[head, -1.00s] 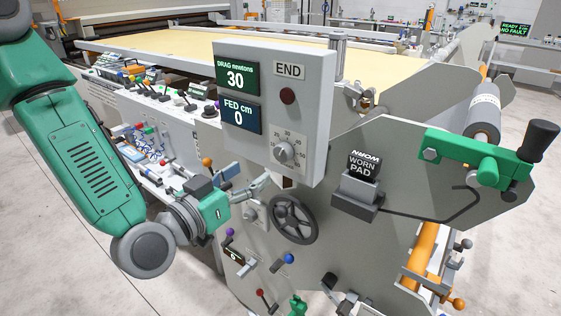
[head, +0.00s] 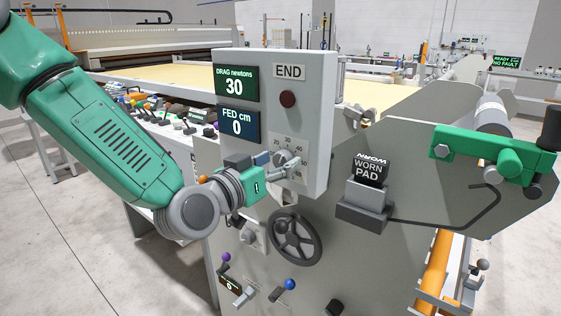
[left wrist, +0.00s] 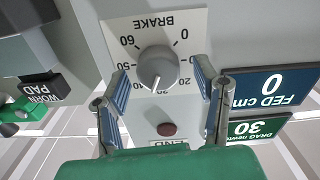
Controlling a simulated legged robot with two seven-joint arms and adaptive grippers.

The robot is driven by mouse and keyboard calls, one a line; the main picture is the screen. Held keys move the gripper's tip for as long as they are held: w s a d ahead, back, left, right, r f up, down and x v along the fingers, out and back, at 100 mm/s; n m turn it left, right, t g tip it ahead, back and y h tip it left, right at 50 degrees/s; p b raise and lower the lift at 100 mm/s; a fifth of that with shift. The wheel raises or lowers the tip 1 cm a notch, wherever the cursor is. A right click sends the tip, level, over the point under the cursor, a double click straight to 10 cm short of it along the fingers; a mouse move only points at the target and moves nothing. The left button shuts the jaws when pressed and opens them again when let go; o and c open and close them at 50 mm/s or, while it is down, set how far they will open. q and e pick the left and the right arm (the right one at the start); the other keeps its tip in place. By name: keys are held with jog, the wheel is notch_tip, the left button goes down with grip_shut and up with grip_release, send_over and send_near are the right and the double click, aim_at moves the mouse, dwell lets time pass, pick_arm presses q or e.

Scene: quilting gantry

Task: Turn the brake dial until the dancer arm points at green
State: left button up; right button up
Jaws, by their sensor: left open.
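The brake dial (head: 287,158) is a grey round knob low on the grey control box. In the left wrist view the dial (left wrist: 158,67) shows upside down, its white mark pointing between 40 and 20, about at 30. My left gripper (head: 278,166) is open in front of the dial. In the left wrist view its blue-padded fingers (left wrist: 161,78) stand on either side of the knob, with gaps showing. I cannot make out a dancer arm or its green mark. My right gripper is not in view.
The box carries a drag display (head: 236,84) reading 30, a fed display (head: 238,125) reading 0 and a dark red button (head: 288,99). Below is a black handwheel (head: 294,238). A worn pad block (head: 366,190) and green bracket (head: 470,148) are at right.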

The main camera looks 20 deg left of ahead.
pick_arm(q)
jog(key=shift+w+d, duration=0.2)
jog(key=shift+w, duration=0.2)
jog(key=c, duration=1.2)
jog(key=shift+o, duration=0.2)
jog(key=m, duration=0.3)
jog(key=shift+d+m+b, duration=0.1)
jog(key=shift+m+b, duration=0.55)
jog(key=shift+m, duration=1.25)
